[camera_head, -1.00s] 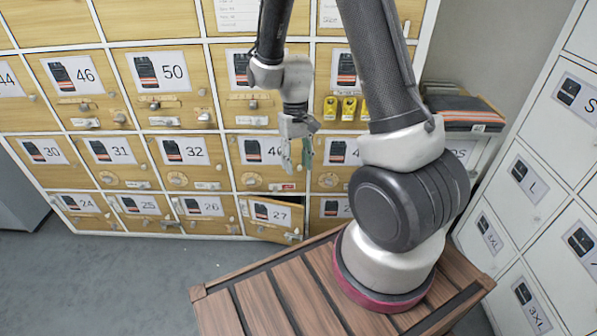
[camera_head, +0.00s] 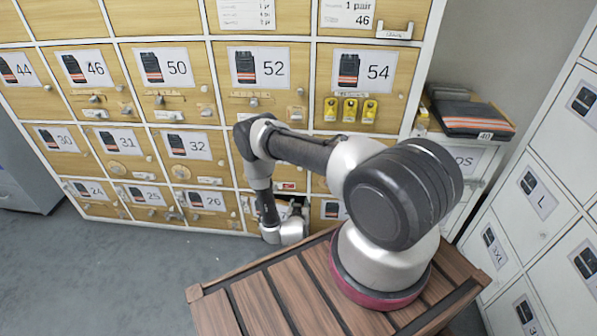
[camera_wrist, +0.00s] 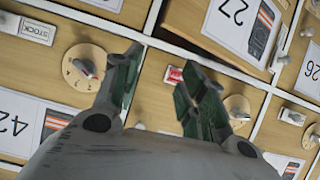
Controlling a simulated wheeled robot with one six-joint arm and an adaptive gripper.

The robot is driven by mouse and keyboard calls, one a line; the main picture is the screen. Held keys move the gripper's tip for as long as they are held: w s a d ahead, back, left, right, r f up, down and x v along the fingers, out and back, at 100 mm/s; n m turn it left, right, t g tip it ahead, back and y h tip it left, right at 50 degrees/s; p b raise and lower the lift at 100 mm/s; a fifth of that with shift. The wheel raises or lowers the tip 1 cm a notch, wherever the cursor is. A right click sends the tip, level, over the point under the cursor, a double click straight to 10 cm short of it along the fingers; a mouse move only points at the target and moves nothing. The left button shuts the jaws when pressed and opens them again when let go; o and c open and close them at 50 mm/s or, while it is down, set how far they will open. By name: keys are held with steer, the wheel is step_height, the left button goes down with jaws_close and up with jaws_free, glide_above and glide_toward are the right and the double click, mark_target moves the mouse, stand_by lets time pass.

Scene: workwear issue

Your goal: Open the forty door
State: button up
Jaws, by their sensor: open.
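The forty door's label is behind my arm in the head view. In the wrist view, its position beside 42 and against 27 suggests it is the wooden front (camera_wrist: 155,97) under my gripper. A round dial (camera_wrist: 237,110) and a red-and-white tag (camera_wrist: 175,74) show on it; its number does not show. My gripper (camera_wrist: 164,66) is open, its fingers over this front near the tag, with nothing seen between them. I cannot tell whether a finger touches. No gap shows along the visible part of this door.
Door 27 (camera_wrist: 215,35) stands slightly ajar with a dark gap beside it. Door 42 (camera_wrist: 40,120) has a dial and a STOCK tag. A slatted wooden top (camera_head: 270,290) lies below my arm. White lockers (camera_head: 540,200) stand at the right; open floor lies left.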

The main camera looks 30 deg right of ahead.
steer(key=w+d+r+t+h, duration=0.1)
steer(key=w+r+t+h, duration=0.25)
steer(key=r, duration=0.65)
steer(key=x, duration=0.7)
steer(key=shift+w+r+m+t+y, duration=0.35)
steer(key=shift+m+t, duration=0.05)
steer(key=shift+t, duration=0.05)
jaws_close()
